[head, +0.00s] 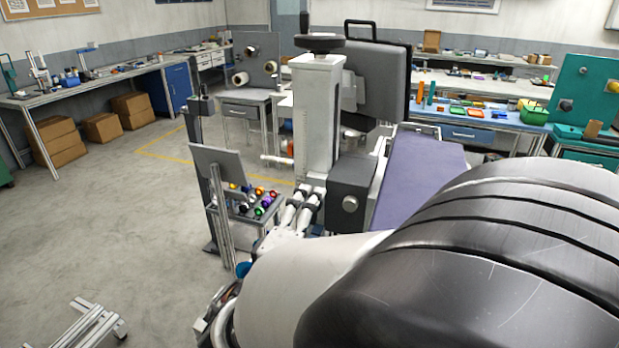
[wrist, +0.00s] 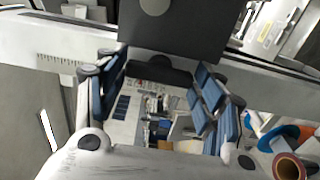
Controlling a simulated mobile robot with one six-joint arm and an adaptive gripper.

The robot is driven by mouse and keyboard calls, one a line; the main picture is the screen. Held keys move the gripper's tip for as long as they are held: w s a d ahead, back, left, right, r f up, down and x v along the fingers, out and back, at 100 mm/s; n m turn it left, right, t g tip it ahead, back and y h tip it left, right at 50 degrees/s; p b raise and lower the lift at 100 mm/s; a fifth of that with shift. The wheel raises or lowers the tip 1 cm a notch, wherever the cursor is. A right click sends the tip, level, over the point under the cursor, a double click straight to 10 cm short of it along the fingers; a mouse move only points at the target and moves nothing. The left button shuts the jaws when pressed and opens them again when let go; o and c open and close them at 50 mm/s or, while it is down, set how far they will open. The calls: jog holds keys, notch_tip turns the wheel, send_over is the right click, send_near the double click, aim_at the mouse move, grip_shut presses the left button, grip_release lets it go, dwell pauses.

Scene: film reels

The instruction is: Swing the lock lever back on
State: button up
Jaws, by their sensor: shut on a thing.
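The machine is a white upright column (head: 316,125) with a dark grey box (head: 351,194) on its side, which carries a round light knob. The box also fills the top middle of the wrist view (wrist: 175,35). A black rounded bar (wrist: 160,70), which looks like the lock lever, lies below the box between my fingers. My gripper (head: 309,192) is at the lower front of the column, left of the box. In the wrist view my gripper (wrist: 162,78) has its blue-padded fingers either side of the bar, shut on it. The lever is hidden in the head view.
A tilted grey panel (head: 217,168) on a post and a tray of coloured knobs (head: 262,205) stand just left of my gripper. A purple slab (head: 415,180) lies right of the box. The floor (head: 110,215) at the left is mostly clear.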

dwell(0.4)
jog(key=o, duration=1)
jog(key=v, duration=0.7)
jog(key=shift+s+a, duration=0.1)
jog(key=shift+s, duration=0.15)
